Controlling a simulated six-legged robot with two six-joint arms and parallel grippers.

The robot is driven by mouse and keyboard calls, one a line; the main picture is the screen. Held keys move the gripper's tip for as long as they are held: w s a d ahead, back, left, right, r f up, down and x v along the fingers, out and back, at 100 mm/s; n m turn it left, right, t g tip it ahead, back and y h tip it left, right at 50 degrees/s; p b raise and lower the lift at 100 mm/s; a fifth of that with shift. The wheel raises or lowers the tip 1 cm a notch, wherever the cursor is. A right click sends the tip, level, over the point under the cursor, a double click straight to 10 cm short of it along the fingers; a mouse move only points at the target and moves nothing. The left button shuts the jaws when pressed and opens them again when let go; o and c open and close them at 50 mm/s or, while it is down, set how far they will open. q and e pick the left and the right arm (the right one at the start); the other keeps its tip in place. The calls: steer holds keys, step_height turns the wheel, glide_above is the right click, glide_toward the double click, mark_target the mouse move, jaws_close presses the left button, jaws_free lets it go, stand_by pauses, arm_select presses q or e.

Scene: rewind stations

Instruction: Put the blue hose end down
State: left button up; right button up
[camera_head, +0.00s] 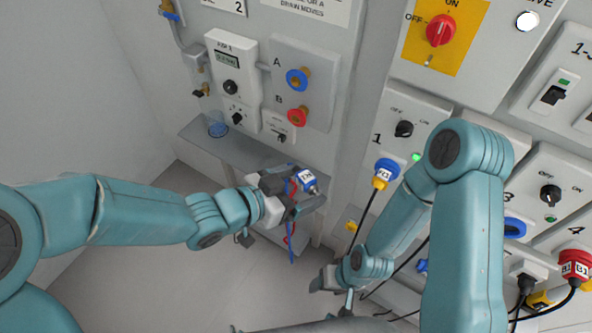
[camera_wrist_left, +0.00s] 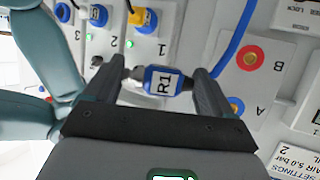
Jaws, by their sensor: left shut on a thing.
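The blue hose end (camera_head: 306,177), with a white label, is between the fingers of my left gripper (camera_head: 298,190), which is shut on it. In the left wrist view the blue hose end (camera_wrist_left: 165,82) lies crosswise between both fingertips, its label reading R1. A blue hose (camera_wrist_left: 236,45) shows beside the right finger there. In the head view the gripper is in front of the grey shelf (camera_head: 215,152)'s right part, hiding some of it. My right gripper (camera_head: 335,283) is low in the middle, partly hidden by its arm; its jaws are unclear.
Above the shelf, a panel has blue port A (camera_head: 297,79) and red port B (camera_head: 297,117). Right, a switch panel holds a blue plug (camera_head: 387,170) and a red plug (camera_head: 575,262) with black cables.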

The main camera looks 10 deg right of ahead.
steer(key=shift+s, duration=0.25)
